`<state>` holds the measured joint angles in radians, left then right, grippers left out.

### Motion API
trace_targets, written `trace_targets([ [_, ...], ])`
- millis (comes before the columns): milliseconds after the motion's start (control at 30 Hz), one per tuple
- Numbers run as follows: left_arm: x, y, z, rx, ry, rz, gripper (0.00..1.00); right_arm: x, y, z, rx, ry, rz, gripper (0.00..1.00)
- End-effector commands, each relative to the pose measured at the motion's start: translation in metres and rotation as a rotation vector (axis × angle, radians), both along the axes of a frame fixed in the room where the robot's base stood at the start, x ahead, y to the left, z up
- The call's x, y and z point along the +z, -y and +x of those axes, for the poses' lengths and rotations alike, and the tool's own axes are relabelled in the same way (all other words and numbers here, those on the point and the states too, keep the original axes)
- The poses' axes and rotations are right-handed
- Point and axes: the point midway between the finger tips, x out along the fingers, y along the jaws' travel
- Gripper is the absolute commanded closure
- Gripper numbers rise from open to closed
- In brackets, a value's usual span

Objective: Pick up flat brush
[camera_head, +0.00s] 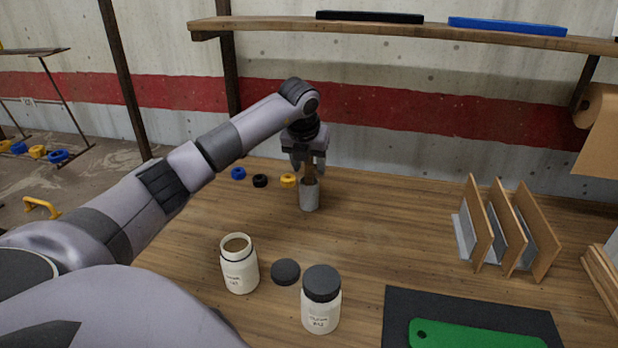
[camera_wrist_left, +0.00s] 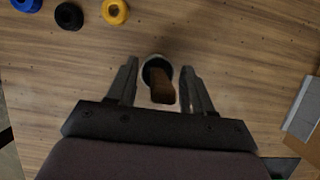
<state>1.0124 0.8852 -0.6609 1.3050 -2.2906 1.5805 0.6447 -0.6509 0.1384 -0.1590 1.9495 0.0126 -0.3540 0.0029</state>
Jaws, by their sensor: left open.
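The flat brush shows as a brown handle (camera_wrist_left: 161,86) standing in a grey cup in the left wrist view. In the head view the cup (camera_head: 309,196) stands on the table with the brown handle (camera_head: 309,172) rising from it. My left gripper (camera_head: 308,170) points down over the cup, its fingers apart on either side of the handle. In the left wrist view the open fingers (camera_wrist_left: 158,82) flank the handle and cup, with gaps on both sides. The brush's lower part is hidden in the cup. My right gripper is not in view.
Blue, black and yellow rings (camera_head: 288,180) lie left of the cup. An open white jar (camera_head: 239,266), a black lid (camera_head: 285,272) and a closed jar (camera_head: 321,305) stand in front. A divider rack (camera_head: 505,228) is at right. A shelf (camera_head: 400,32) hangs behind.

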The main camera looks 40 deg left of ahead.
Motion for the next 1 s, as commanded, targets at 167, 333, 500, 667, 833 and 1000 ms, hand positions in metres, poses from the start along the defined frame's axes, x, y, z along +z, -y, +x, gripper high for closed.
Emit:
trace_targets([
  [167, 0.000, 0.000, 0.000, 0.000, 0.000, 0.000, 0.59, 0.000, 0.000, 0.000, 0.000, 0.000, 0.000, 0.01],
  [333, 0.000, 0.000, 0.000, 0.000, 0.000, 0.000, 1.00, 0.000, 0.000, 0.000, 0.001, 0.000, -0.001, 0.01],
  [500, 0.000, 0.000, 0.000, 0.000, 0.000, -0.001, 1.00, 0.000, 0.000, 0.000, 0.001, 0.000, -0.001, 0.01],
  [667, 0.002, 0.000, 0.000, 0.000, 0.001, 0.000, 1.00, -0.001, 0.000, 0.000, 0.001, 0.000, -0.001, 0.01],
  [833, 0.019, 0.000, 0.001, 0.000, 0.005, -0.001, 1.00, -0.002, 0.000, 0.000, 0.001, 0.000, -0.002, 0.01],
  [1000, 0.052, 0.000, 0.001, 0.000, 0.005, -0.001, 1.00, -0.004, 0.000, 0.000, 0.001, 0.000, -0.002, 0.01],
])
